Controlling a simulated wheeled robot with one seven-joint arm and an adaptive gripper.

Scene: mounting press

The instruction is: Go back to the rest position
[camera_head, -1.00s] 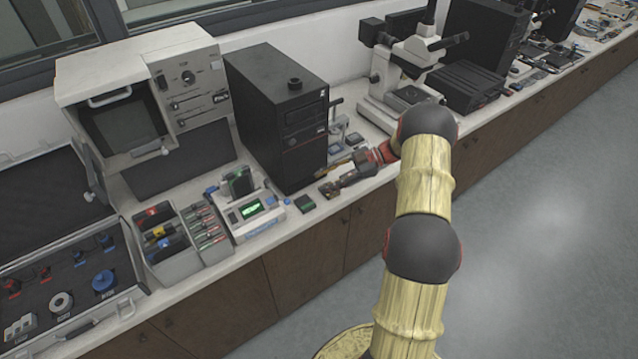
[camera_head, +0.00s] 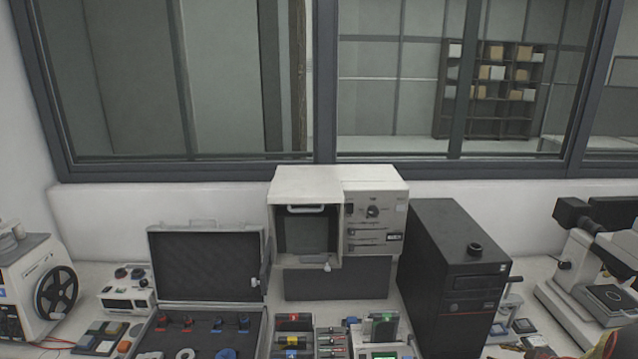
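The mounting press is probably the white machine with a dark window and a knob panel (camera_head: 374,225), standing at the back middle of the bench; I cannot be sure of its name. My gripper is out of the picture now, so I cannot see whether it is open or shut. A small reddish piece at the lower right edge may be part of my arm.
A black computer tower (camera_head: 450,285) stands right of the white machine. An open case (camera_head: 205,265) lies to its left. A reel machine (camera_head: 30,280) is at far left, a microscope (camera_head: 590,275) at far right. A window (camera_head: 330,90) is behind the bench.

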